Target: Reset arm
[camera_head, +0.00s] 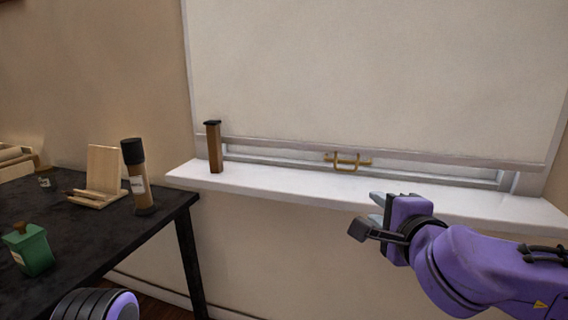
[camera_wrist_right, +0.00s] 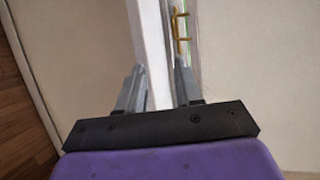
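My right gripper (camera_head: 368,215) is on the right in the head view, in front of the white window sill and below the brass handle (camera_head: 347,161). In the right wrist view its two fingers (camera_wrist_right: 159,85) stand apart with nothing between them. The brass handle also shows at the top of that view (camera_wrist_right: 180,30), beyond the fingertips and not touched. Of my left arm, only a rounded purple and black part shows at the bottom left of the head view. My left gripper is not visible.
A white sill (camera_head: 290,180) runs under a lowered pale blind (camera_head: 380,75). A brown bottle with a dark cap (camera_head: 215,150) stands on the sill. A dark table (camera_head: 100,235) at left holds a black-capped bottle (camera_head: 138,180), a wooden stand (camera_head: 102,175) and a green container (camera_head: 30,250).

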